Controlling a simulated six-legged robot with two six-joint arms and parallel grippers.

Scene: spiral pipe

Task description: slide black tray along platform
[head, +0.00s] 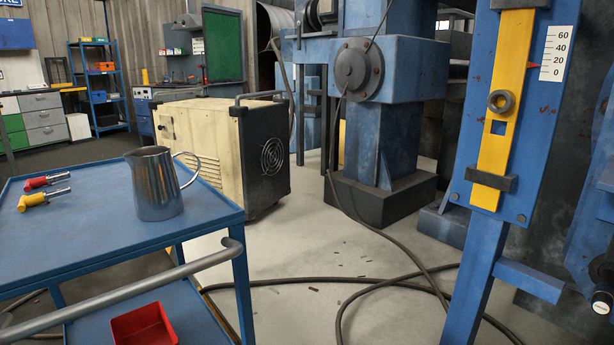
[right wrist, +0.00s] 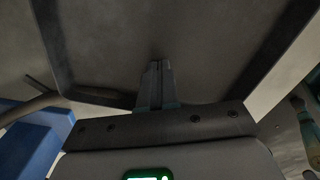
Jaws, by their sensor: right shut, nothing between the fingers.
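My right gripper (right wrist: 158,68) is in the middle of the right wrist view. Its two fingers are shut together with nothing between them. They point at a broad dark grey panel (right wrist: 100,35) with darker edge strips, which fills the upper part of that view. I cannot tell whether this panel is the black tray, or whether the fingertips touch it. No black tray on a platform can be made out in the head view. My left gripper is in neither view.
A blue cart (head: 75,225) with a steel jug (head: 153,185), red and yellow connectors and a red bin (head: 143,325) stands at left. A cream cabinet (head: 205,145) stands behind. Dark cables (head: 400,285) cross the floor. A blue post (head: 470,255) with a yellow slider stands right.

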